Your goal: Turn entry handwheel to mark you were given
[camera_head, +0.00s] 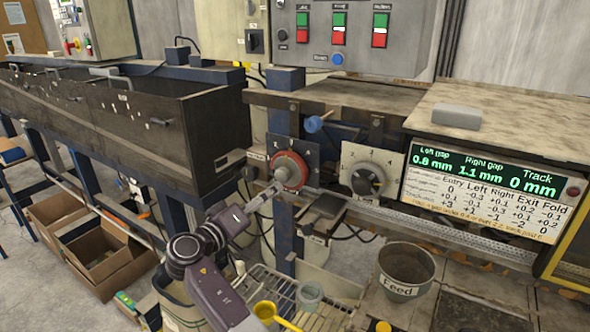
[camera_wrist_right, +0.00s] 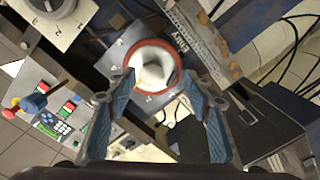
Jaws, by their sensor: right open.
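The entry handwheel (camera_head: 290,170) has a red ring and a pale grey hub, on a plate at the front of the machine. In the right wrist view the handwheel (camera_wrist_right: 152,58) lies ahead, beside an "Entry" label. My right gripper (camera_head: 274,191) is at the handwheel's lower left; in the wrist view its open fingers (camera_wrist_right: 160,80) are spread either side of the hub. I cannot tell whether they touch it. The display (camera_head: 490,190) reads left gap 0.8 mm, right gap 1.1 mm, track 0 mm, above a table of values. My left gripper is not in view.
A second dial (camera_head: 368,180) with a dark knob sits right of the handwheel. A "Feed" bucket (camera_head: 405,275), a wire rack and a yellow scoop (camera_head: 266,311) are below. A dark trough (camera_head: 160,125) stands left.

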